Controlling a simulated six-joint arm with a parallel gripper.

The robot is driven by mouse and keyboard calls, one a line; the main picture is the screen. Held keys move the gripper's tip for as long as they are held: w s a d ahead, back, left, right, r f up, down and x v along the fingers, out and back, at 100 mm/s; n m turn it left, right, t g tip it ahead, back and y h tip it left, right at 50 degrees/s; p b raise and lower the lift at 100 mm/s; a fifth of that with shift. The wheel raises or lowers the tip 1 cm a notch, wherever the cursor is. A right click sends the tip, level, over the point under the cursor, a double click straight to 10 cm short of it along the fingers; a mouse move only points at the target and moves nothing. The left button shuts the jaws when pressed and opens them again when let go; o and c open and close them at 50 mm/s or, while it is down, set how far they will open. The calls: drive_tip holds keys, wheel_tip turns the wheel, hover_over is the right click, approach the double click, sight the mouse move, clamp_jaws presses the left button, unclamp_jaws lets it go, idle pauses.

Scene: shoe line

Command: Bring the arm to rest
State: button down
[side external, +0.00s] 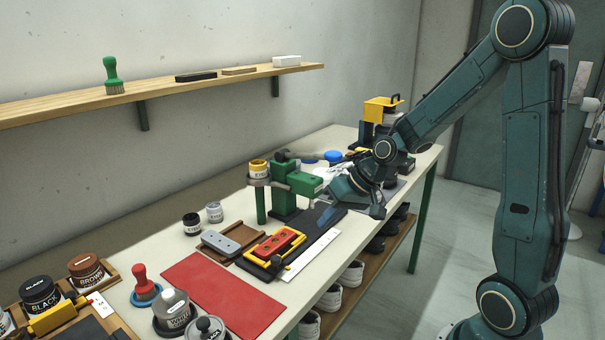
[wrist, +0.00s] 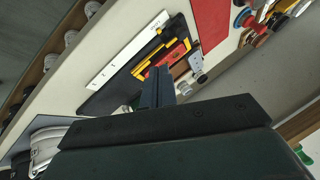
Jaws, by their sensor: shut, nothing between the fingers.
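My gripper (side external: 328,217) hangs over the workbench (side external: 330,262), just right of the green bench device (side external: 285,190), with its fingers pointing down and left. In the wrist view the two fingers of my gripper (wrist: 157,76) lie together, shut and empty. Beyond them is a black mat (wrist: 118,94) with a red and yellow clamp-like tool (wrist: 168,53). In the side view this tool (side external: 276,244) lies on the left part of the mat. My arm is bent, its wrist low above the bench.
A white ruler strip (side external: 310,256) lies by the bench's front edge. A red mat (side external: 222,293), jars and a red-handled brush (side external: 143,284) stand to the left. A yellow-topped device (side external: 380,108) stands behind my wrist. A wall shelf (side external: 170,88) runs above. Shoes (side external: 352,273) sit below.

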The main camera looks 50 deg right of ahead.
drive_tip(key=shift+s+r, duration=0.15)
drive_tip(key=shift+r, duration=0.1)
drive_tip(key=s+a+r+n+h, duration=0.1)
drive_tip(key=s+a+r, duration=0.3)
drive_tip(key=s, duration=0.5)
drive_tip(key=s+a+r+n+h, duration=0.1)
drive_tip(key=s+a+r+n, duration=0.2)
drive_tip(key=s+r, duration=0.4)
drive_tip(key=s+a, duration=0.1)
drive_tip(key=s, duration=0.2)
drive_tip(key=shift+r+g+h, duration=0.25)
drive_tip(key=shift+g+h, duration=0.15)
drive_tip(key=shift+w, duration=0.1)
idle(0.9)
